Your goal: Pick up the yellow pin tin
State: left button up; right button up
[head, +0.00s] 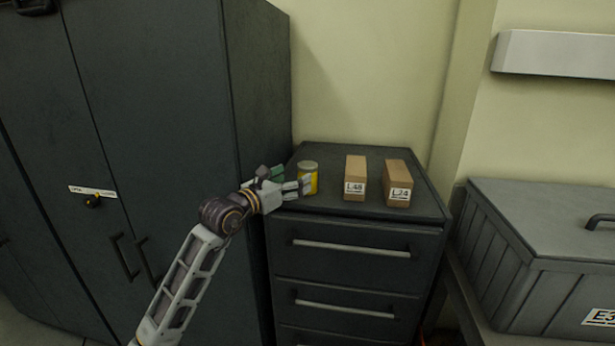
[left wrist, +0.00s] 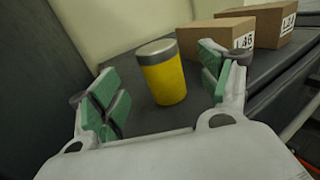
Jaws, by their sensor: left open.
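The yellow pin tin (head: 308,178) is a small yellow cylinder with a grey lid. It stands upright at the left of the dark drawer cabinet's top (head: 330,207). In the left wrist view the tin (left wrist: 166,78) sits ahead, between the two green-padded fingers. My left gripper (head: 292,182) is open at the tin's left side. In the wrist view there is a gap between the tin and each finger (left wrist: 160,90), and the tin's front face is unobstructed. My right gripper is not in view.
A tall dark cabinet (head: 258,90) rises close on the left, behind my arm. A grey lidded crate (head: 545,240) is at the right. The cabinet top's front strip is clear.

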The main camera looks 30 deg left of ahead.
aim_at(301, 173)
pick_arm(q)
jog(key=shift+w+d, duration=0.25)
jog(key=shift+w, duration=1.05)
jog(key=shift+p, duration=0.3)
jog(key=shift+w+d+r+p, duration=0.1)
jog(key=shift+w+d+p, duration=0.1)
jog(key=shift+w+p, duration=0.9)
jog(key=shift+w+d, duration=0.2)
jog(key=shift+w, duration=1.3)
jog(key=shift+c, duration=0.3)
jog(key=c, duration=1.3)
